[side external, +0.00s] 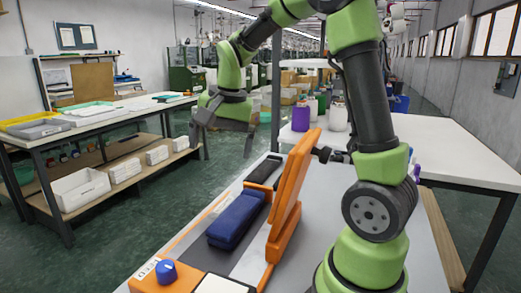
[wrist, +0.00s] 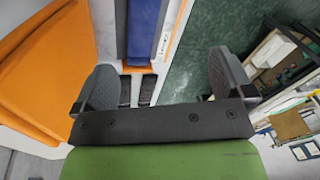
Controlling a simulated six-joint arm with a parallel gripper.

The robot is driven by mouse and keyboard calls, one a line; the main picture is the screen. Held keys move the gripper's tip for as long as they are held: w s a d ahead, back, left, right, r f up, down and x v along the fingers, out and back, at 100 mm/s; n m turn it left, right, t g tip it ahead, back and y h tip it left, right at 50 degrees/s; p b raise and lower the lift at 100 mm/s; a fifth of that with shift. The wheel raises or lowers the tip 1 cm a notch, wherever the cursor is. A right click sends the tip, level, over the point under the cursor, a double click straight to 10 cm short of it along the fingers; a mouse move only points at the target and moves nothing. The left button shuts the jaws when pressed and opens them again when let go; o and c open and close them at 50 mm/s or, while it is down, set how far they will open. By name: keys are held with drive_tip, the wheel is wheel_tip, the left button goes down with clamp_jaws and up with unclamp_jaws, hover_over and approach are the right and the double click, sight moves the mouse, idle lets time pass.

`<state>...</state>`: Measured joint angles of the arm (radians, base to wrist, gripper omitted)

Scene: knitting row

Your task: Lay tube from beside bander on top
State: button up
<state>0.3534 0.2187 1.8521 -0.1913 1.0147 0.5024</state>
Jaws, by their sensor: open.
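The bander is an orange-framed machine (side external: 284,200) with a tall tilted orange panel, on a light table. A blue folded bundle (side external: 236,220) lies along its grey bed; it also shows at the top of the wrist view (wrist: 144,32). A dark, flat piece (side external: 263,170) lies past the blue bundle's far end; dark strips (wrist: 126,90) show between my fingers in the wrist view. I cannot tell for sure which piece is the tube. My gripper (side external: 222,140) is open and empty, above and beyond the bander's far end. It also shows in the wrist view (wrist: 164,80).
A blue knob (side external: 165,270) stands at the bander's near corner. A white table (side external: 440,150) with bottles (side external: 302,116) is behind my arm. A workbench (side external: 110,115) with trays stands at the left across open green floor.

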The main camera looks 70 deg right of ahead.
drive_tip(key=s+a+r+n+t+y, duration=0.1)
drive_tip(key=s+a+r+n+t, duration=0.1)
drive_tip(key=s+a+n, duration=0.2)
drive_tip(key=s+a+r+n+t+y, duration=0.1)
drive_tip(key=s+a+r+n+t, duration=0.1)
drive_tip(key=s+a+n, duration=0.3)
drive_tip(key=s+a+r, duration=0.1)
drive_tip(key=s+a, duration=0.2)
drive_tip(key=s, duration=0.2)
drive_tip(key=shift+s+a+r+t, duration=0.15)
drive_tip(key=shift+s+t, duration=0.05)
drive_tip(key=shift+t, duration=0.2)
drive_tip(key=shift+c, duration=0.5)
idle(0.8)
